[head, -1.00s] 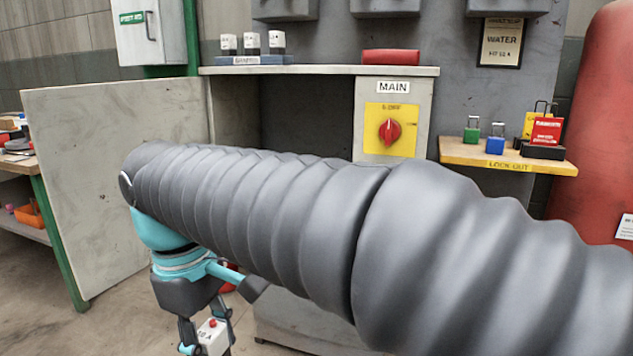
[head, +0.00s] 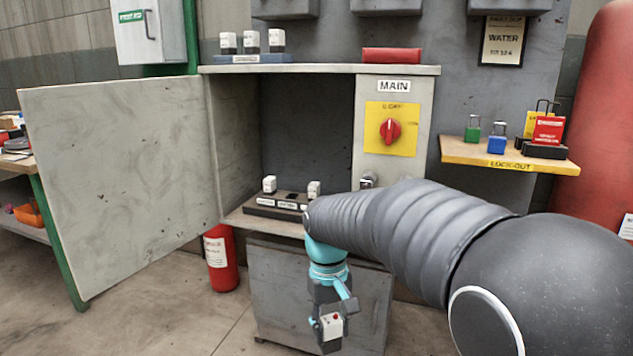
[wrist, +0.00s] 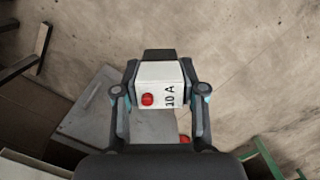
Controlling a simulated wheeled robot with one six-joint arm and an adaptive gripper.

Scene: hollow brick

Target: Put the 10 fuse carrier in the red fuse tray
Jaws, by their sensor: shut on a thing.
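My gripper (head: 331,326) is shut on the white 10 A fuse carrier (wrist: 158,84), which has a red button and a "10 A" mark. The carrier also shows small in the head view (head: 333,325). It hangs in front of the cabinet's lower part, below the shelf level, clear of any surface. The red fuse tray (head: 391,55) lies on top of the cabinet, to the right, above the MAIN switch. My gripper is well below it and a little to its left. The inside of the tray is hidden from this low angle.
A fuse base (head: 277,207) with two white carriers stands inside the open cabinet. A blue tray (head: 252,59) with several carriers is on the cabinet top at left. The cabinet door (head: 120,180) stands open. A lock-out shelf (head: 508,155) is at right. Free room lies between both trays.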

